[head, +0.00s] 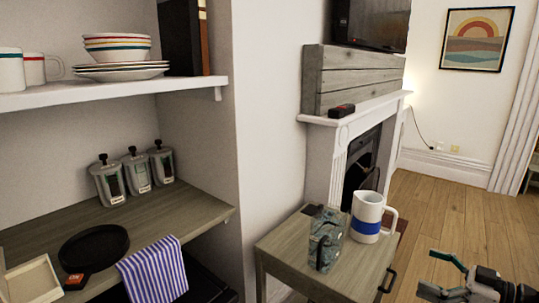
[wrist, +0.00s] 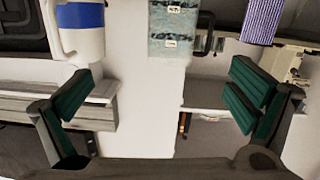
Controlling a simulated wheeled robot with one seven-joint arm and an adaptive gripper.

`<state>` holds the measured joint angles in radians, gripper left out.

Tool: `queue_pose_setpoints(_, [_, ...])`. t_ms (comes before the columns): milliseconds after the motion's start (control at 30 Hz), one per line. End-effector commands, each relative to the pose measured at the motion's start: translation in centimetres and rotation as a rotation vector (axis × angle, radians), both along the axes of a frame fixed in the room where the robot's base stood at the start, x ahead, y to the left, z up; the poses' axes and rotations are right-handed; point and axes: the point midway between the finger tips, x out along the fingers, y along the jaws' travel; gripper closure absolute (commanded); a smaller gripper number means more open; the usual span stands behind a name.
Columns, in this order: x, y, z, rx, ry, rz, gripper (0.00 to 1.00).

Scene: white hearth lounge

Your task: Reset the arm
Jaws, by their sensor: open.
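My gripper (head: 446,277) is at the lower right of the head view, in front of and to the right of a small wooden cabinet (head: 276,247). Its fingers are apart with nothing between them. In the wrist view my gripper (wrist: 160,100) shows green-padded fingers spread wide at left and right, and the picture looks upside down. A white jug with a blue band (head: 367,216) stands on the cabinet, and the jug also shows at the top left of the wrist view (wrist: 82,16). A grey-green patterned container (head: 325,240) stands beside the jug.
At left, a wooden counter (head: 205,207) holds several metal canisters (head: 136,172), a round black tray (head: 93,246) and a striped cloth (head: 153,270). A shelf (head: 190,84) above holds mugs, plates and bowls. A white fireplace (head: 343,150) stands behind. Open wooden floor (head: 460,210) lies at right.

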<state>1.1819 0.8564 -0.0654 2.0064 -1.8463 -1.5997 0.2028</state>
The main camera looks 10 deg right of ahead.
Motion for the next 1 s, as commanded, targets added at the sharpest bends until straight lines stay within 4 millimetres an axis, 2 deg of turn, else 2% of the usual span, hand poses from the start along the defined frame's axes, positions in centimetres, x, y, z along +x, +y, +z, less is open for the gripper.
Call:
queue_pose_setpoints(267, [4.1,-0.6,1.1,-0.166,0.064,-0.082,0.00])
queue_pose_setpoints(433, [7.3,-1.2,2.5,-0.306,0.119,-0.170,0.00])
queue_pose_setpoints(567, [10.1,-1.7,4.8,-0.438,0.174,-0.277,0.00])
queue_pose_setpoints(700, [12.4,-1.8,8.6,-0.578,0.251,-0.435,0.00])
queue_pose_setpoints(867, [12.5,-0.7,13.0,-0.668,0.352,-0.619,0.00])
queue_pose_setpoints(1000, [10.4,1.6,16.2,-0.687,0.458,-0.759,0.00])
